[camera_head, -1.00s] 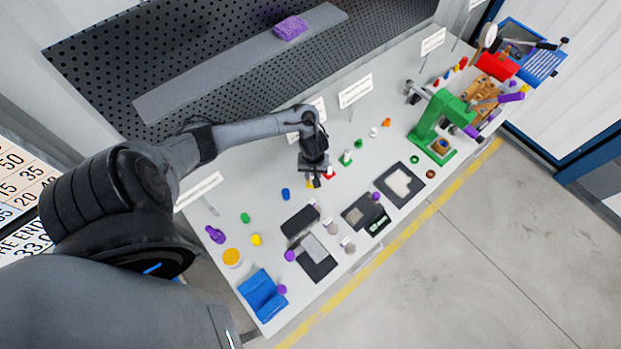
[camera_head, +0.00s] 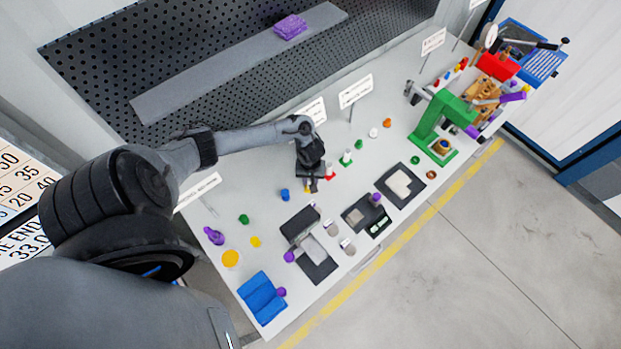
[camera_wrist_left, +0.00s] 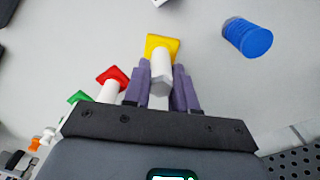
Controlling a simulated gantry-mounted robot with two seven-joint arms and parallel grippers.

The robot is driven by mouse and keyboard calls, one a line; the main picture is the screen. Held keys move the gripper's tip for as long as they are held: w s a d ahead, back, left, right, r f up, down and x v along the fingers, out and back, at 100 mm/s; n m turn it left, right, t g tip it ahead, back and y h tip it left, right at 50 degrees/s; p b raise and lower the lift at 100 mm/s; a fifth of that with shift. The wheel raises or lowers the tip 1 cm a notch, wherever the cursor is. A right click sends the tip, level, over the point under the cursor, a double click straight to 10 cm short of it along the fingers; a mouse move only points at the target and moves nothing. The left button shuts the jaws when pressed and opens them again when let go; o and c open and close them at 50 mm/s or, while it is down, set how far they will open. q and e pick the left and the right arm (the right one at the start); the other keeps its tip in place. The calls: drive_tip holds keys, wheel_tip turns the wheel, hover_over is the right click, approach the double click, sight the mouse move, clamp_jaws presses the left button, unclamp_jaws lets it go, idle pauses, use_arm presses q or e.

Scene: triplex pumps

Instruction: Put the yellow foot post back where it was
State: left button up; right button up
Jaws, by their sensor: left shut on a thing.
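The yellow foot post has a square yellow foot (camera_wrist_left: 163,44) and a pale post (camera_wrist_left: 160,75). In the left wrist view it stands between the two fingers of my left gripper (camera_wrist_left: 161,92), which is shut on the post with the foot beyond the fingertips. I cannot tell whether the foot touches the table.
A red foot post (camera_wrist_left: 113,80) and a green foot post (camera_wrist_left: 79,97) stand in a row beside the held post. A blue cylinder (camera_wrist_left: 248,38) is on the other side. A black tray (camera_head: 300,222) and a green press (camera_head: 437,125) are on the table (camera_head: 240,275).

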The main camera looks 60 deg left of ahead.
use_arm(q)
drive_tip(key=o, duration=0.9)
wheel_tip(320, 180, up, 11)
drive_tip(key=p, duration=0.3)
drive_tip(key=shift+r+p, duration=0.4)
drive_tip(key=shift+r, duration=0.2)
